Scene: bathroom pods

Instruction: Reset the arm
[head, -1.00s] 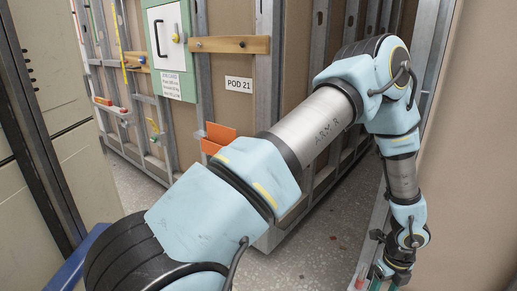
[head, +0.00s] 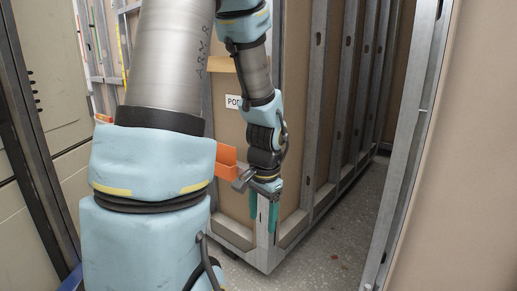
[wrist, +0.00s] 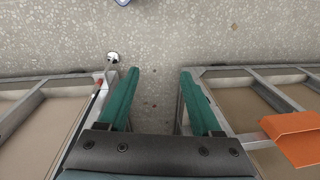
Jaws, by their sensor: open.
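My arm rises on the left of the head view and bends over at the top. My gripper (head: 263,212) hangs from it, fingers pointing down, in front of the corner of the pod frame. Its two green fingers are apart with nothing between them. In the wrist view my gripper (wrist: 155,95) is open above the speckled floor, with the floor showing between the fingers. My upper arm hides part of the pod wall behind it.
An orange holder (head: 226,160) is on the pod wall just left of my gripper, and it shows at the right in the wrist view (wrist: 296,138). A metal-framed panel (head: 408,150) stands at the right. Speckled floor (head: 330,235) lies clear between.

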